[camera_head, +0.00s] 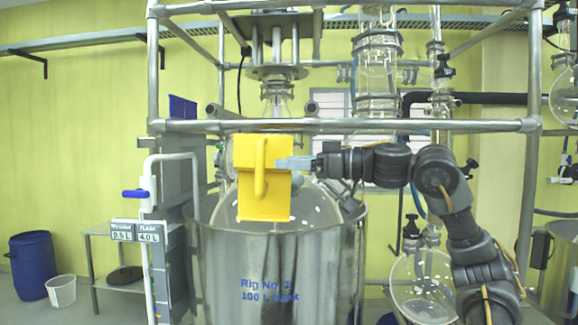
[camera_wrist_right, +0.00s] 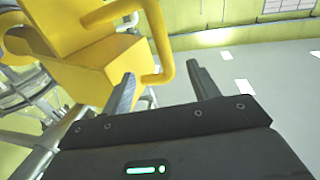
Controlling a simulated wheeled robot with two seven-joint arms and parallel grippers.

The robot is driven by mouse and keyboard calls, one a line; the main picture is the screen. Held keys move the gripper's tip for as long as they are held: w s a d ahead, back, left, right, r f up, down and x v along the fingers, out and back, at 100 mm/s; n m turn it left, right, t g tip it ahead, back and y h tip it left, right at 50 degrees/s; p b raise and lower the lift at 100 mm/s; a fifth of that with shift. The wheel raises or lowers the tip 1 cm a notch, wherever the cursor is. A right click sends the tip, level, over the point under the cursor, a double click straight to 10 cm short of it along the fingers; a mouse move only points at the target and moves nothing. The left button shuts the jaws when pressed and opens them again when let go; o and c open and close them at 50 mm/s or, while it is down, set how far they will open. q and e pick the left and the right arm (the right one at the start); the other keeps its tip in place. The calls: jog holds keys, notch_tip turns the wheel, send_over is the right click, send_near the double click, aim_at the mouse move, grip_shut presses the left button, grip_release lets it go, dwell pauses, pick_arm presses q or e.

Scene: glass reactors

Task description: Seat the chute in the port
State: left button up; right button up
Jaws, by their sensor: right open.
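The yellow chute (camera_head: 278,195) is a boxy piece with a looped handle (camera_head: 261,168) on its front. In the head view it stands upright in front of the glass reactor lid (camera_head: 318,205), above the steel tank. My right gripper (camera_head: 284,164) comes in from the right at the handle's height. In the right wrist view the gripper (camera_wrist_right: 163,88) is open, with the handle (camera_wrist_right: 161,42) between and just beyond the fingertips and the chute body (camera_wrist_right: 92,65) to the left. I cannot tell whether the fingers touch it. The port cannot be made out. My left gripper is out of view.
The steel tank (camera_head: 280,285) stands below, inside a metal frame whose horizontal rail (camera_head: 420,125) crosses above my right arm. Glass columns (camera_head: 376,75) and a round flask (camera_head: 424,280) stand on the right. A blue drum (camera_head: 33,265) and white bin (camera_head: 61,290) are far left.

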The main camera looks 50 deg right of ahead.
jog(key=b+v, duration=0.3)
jog(key=v, duration=0.6)
jog(key=shift+s, duration=0.35)
jog(key=shift+d, duration=0.15)
dwell(0.5)
